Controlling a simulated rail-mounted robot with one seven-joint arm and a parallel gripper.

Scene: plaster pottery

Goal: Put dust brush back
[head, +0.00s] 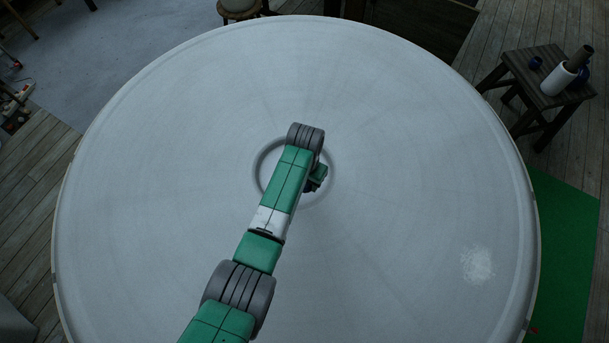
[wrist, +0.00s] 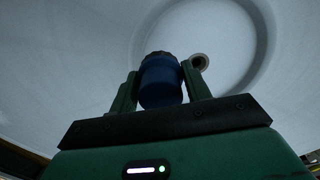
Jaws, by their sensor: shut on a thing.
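My gripper (wrist: 160,92) is shut on a short blue cylindrical thing with a dark, rough end, which I take to be the dust brush (wrist: 161,84). One finger presses on each side of it, and the dark end points away from the wrist. In the head view my gripper (head: 318,178) is over the raised ring at the middle of the large round white plaster disc (head: 400,120). A small round hole or ring (wrist: 199,61) shows beyond the right finger in the wrist view.
A pale powdery patch (head: 478,264) lies on the disc at the lower right. A dark wooden stool (head: 535,75) at the right holds a white cylinder (head: 558,79) with a brown roll and small dark blue things. A green mat (head: 568,250) lies below. The disc is otherwise clear.

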